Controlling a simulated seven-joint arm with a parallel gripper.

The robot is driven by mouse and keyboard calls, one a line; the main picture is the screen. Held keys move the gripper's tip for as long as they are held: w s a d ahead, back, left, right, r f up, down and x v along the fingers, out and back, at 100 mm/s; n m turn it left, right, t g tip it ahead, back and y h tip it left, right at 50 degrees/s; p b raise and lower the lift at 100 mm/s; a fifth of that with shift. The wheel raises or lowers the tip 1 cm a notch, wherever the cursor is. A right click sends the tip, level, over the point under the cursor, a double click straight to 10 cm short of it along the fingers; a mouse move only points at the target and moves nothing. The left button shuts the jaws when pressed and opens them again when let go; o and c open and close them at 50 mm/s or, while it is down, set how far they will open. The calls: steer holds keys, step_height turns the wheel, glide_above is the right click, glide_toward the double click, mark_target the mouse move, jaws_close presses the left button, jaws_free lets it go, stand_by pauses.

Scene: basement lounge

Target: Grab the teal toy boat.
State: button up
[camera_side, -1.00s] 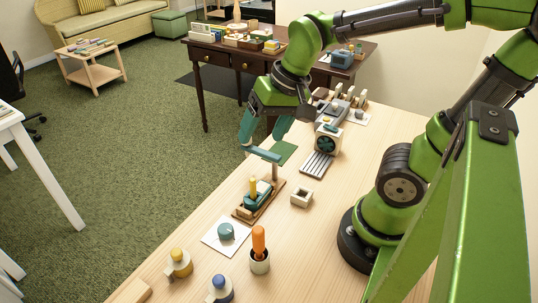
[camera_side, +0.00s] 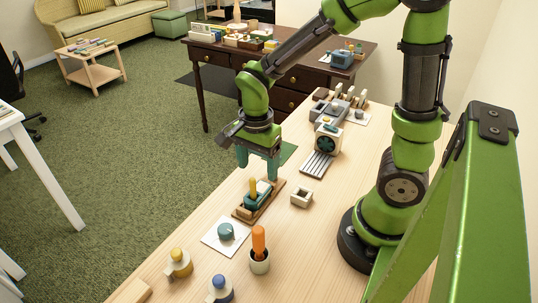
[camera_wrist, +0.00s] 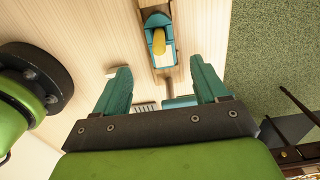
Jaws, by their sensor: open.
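The teal toy boat (camera_side: 262,196) has a yellow upright peg or funnel and sits on a narrow brown wooden base (camera_side: 244,214) on the light wood table. My gripper (camera_side: 258,167) points down with its teal fingers spread, just above and behind the boat in the side view. In the wrist view the boat (camera_wrist: 154,21) lies at the top, beyond the open fingers (camera_wrist: 158,76), with nothing held between them. Part of the base is hidden under the boat.
A small cream square holder (camera_side: 302,197) stands right of the boat. Nearer are a teal knob (camera_side: 226,231) on a white card, an orange-handled tool (camera_side: 259,242) in a cup, and yellow (camera_side: 179,260) and blue (camera_side: 219,287) knobbed pieces. A grey machine (camera_side: 328,140) stands behind.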

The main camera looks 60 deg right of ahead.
mark_target(258, 191)
step_height(258, 191, down, 8)
steer(key=shift+w+f, duration=0.15)
steer(key=shift+f, duration=0.1)
steer(key=c, duration=1.1)
steer(key=shift+r, duration=0.1)
steer(key=shift+c, duration=0.2)
